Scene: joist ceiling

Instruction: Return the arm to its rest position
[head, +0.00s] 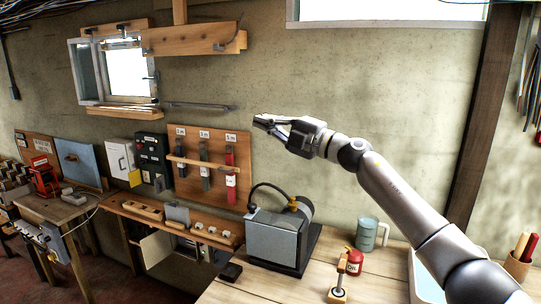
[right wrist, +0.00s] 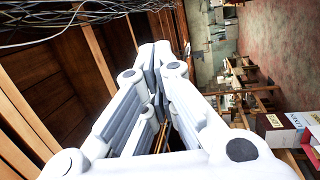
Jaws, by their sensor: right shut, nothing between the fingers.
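My right arm comes in from the lower right in the head view, raised in front of the wall and above the bench. My right gripper (head: 266,124) is at its end, pointing left, shut and empty. In the right wrist view my right gripper (right wrist: 157,60) shows its fingers together with nothing between them. My left gripper is not in either view.
A tool board (head: 240,150) hangs on the wall left of the gripper. The air around the gripper looks clear.

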